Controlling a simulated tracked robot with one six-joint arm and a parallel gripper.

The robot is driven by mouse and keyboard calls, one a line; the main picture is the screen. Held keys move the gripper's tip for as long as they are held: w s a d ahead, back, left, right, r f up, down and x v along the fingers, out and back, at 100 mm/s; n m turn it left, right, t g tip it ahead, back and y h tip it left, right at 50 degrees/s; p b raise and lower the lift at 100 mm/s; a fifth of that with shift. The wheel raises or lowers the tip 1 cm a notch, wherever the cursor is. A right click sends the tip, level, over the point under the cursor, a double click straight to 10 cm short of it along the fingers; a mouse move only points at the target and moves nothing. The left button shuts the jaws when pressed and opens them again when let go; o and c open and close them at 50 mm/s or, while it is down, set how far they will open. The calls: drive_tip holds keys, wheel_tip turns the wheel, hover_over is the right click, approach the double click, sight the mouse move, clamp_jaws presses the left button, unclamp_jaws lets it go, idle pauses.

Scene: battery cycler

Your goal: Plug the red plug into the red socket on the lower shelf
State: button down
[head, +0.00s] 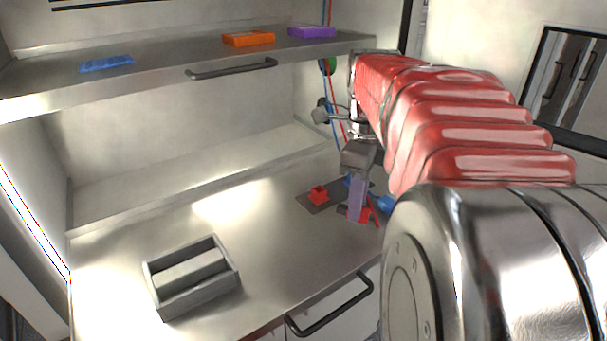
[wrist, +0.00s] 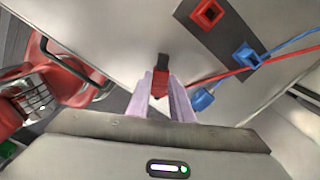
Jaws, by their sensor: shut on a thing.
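My gripper (head: 356,203) is low over the lower shelf (head: 140,245), its pale purple fingers pointing down. In the wrist view my gripper (wrist: 163,88) is shut on the red plug (wrist: 162,72), whose dark end points away from the fingers. The red plug (head: 365,214) shows partly beside the fingers in the head view. The red socket (head: 318,195) sits on a dark strip, left of my gripper and apart from the plug. In the wrist view the red socket (wrist: 207,13) is up and right of the plug, its square opening empty.
A blue socket (wrist: 247,56) is on the same dark strip (wrist: 215,38). A blue plug (wrist: 203,99) lies just right of my fingers, with red and blue cables nearby. A grey divided tray (head: 190,277) stands front left. Blue, orange and purple pieces lie on the upper shelf (head: 150,80).

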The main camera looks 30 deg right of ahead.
drive_tip(key=shift+f, duration=1.7)
drive_tip(key=c, duration=1.5)
unclamp_jaws()
wheel_tip(320, 180, up, 14)
drive_tip(key=shift+f, duration=0.15)
